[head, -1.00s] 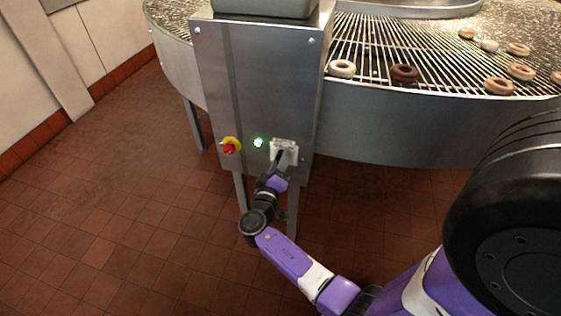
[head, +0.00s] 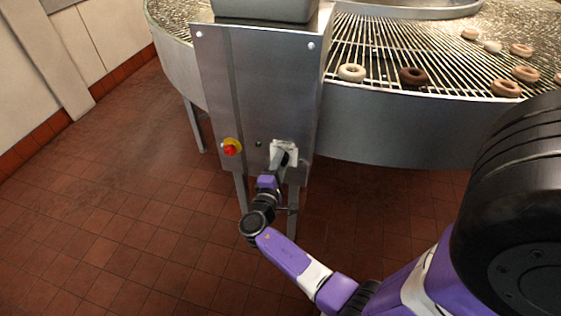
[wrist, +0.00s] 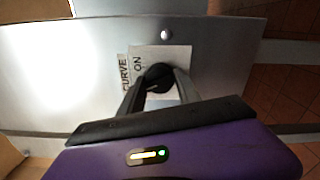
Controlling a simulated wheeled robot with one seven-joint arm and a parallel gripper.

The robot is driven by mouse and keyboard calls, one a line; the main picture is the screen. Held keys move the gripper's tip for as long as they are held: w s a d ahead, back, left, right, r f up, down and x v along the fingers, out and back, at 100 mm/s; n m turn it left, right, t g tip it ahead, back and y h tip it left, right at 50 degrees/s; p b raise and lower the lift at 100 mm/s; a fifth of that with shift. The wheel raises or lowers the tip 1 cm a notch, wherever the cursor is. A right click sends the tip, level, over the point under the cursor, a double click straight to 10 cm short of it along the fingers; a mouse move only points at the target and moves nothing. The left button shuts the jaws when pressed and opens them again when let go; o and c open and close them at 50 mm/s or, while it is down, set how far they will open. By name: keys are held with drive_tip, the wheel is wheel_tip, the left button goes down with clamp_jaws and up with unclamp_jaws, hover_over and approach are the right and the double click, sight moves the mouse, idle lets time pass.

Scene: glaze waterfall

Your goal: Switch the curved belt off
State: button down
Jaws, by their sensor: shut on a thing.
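The curved belt (head: 440,88) is a wire conveyor carrying several doughnuts behind a steel control cabinet (head: 265,90). A white switch plate (head: 291,148) is on the cabinet's lower right. In the wrist view the plate (wrist: 180,58) reads "CURVE" and "ON", and a black knob (wrist: 157,76) sits on it. My gripper (wrist: 156,92) is shut on this knob, one finger on each side. In the head view my gripper (head: 281,160) covers the knob. The indicator lamp (head: 258,144) left of the plate is dark.
A red knob on a yellow base (head: 231,147) is on the cabinet left of the lamp. Steel legs (head: 292,212) stand below the cabinet. The tiled floor (head: 130,200) to the left is clear.

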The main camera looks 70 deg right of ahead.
drive_tip(key=shift+f+n, duration=0.1)
drive_tip(key=shift+n, duration=0.6)
drive_tip(key=c, duration=0.9)
unclamp_jaws()
drive_tip(key=shift+a, duration=0.15)
drive_tip(key=a, duration=0.7)
drive_tip(key=shift+s+a, duration=0.3)
